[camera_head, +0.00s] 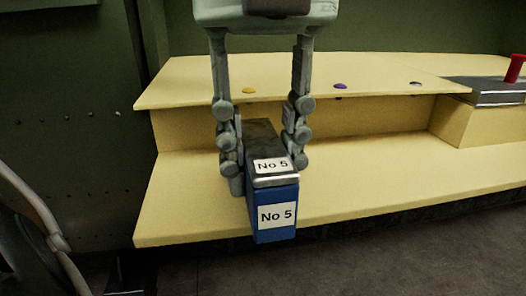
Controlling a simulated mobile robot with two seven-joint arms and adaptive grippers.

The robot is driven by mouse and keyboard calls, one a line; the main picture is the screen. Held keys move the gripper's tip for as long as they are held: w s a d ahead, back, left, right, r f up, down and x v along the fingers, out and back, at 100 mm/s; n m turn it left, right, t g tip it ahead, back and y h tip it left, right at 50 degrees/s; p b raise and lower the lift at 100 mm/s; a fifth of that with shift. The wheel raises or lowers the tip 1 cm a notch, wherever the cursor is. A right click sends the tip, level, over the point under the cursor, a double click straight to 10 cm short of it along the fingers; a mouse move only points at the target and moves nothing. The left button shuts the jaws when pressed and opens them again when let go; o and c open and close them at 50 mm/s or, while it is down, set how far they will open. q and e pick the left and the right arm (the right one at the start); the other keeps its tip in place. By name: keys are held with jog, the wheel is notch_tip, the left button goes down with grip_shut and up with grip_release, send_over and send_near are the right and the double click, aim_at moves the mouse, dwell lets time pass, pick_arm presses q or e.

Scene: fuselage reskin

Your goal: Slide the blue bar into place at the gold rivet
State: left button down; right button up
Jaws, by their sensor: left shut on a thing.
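My left gripper (262,165) hangs down from the top of the view, its two fingers on either side of the blue bar and shut on it. The blue bar (274,232) has a dark grey top and white "No 5" labels on its top and front end. Its front end sticks out over the front edge of the lower yellow ledge; whether its underside touches the ledge cannot be told. The gold rivet (249,90) is on the upper yellow shelf, behind the bar and just right of the left finger. My right gripper is not in view.
A purple rivet (340,86) and a grey rivet (415,84) sit farther right on the upper shelf (190,80). A grey plate (490,92) with a red peg (514,68) is at the far right. The lower ledge (400,183) is clear right of the bar. A dark green wall (65,110) stands at left.

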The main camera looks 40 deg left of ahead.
aim_at(264, 141)
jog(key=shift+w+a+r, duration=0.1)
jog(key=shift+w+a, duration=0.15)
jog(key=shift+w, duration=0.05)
pick_arm(q)
jog(key=c, duration=1.2)
grip_release()
jog(key=shift+f, duration=0.1)
jog(key=shift+r, duration=0.2)
notch_tip(264, 141, up, 7)
jog(key=shift+f+p, duration=0.1)
jog(key=shift+p, duration=0.5)
notch_tip(264, 141, up, 4)
jog(key=shift+r+p, duration=0.1)
jog(key=shift+p, duration=0.2)
jog(key=shift+r, duration=0.5)
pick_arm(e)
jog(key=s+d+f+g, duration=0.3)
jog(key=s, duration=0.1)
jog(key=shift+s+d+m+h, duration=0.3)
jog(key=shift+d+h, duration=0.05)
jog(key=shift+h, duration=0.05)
